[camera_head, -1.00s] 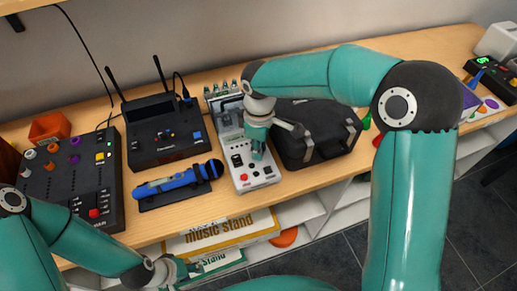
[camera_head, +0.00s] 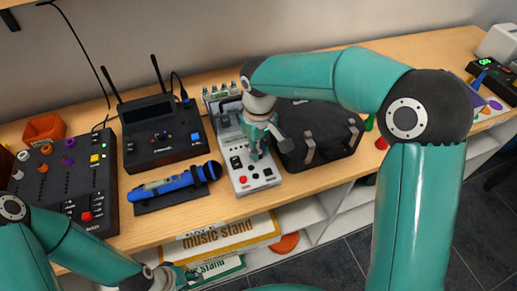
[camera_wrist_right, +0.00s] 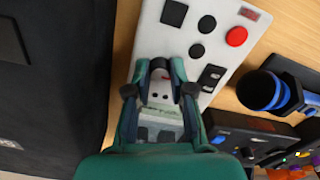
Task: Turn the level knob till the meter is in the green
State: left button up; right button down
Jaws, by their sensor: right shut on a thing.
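The white instrument panel (camera_head: 254,186) lies on the wooden bench, with dark buttons and a red one; it also fills the middle of the right wrist view (camera_wrist_right: 150,40). My right gripper (camera_head: 256,152) reaches down onto it from above. In the right wrist view its fingers (camera_wrist_right: 158,72) are closed around a dark knob (camera_wrist_right: 159,64), mostly hidden between the tips. A pale window with greenish marks (camera_wrist_right: 160,113), perhaps the meter, shows between the fingers; its needle is not readable. My left gripper (camera_head: 175,276) is low at the bench's front, away from the panel; its jaws are unclear.
A black case (camera_head: 318,132) stands close right of the panel. A blue microphone (camera_head: 178,185) on a dark stand, a black receiver with antennas (camera_head: 165,150) and a mixer (camera_head: 75,185) lie left. An orange bin (camera_head: 44,129) is behind. Boxes (camera_head: 225,236) sit on the shelf below.

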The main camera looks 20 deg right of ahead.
jog(key=shift+r, duration=0.1)
jog(key=c, duration=1)
grip_release()
notch_tip(320, 180, up, 12)
jog(key=shift+f, duration=0.1)
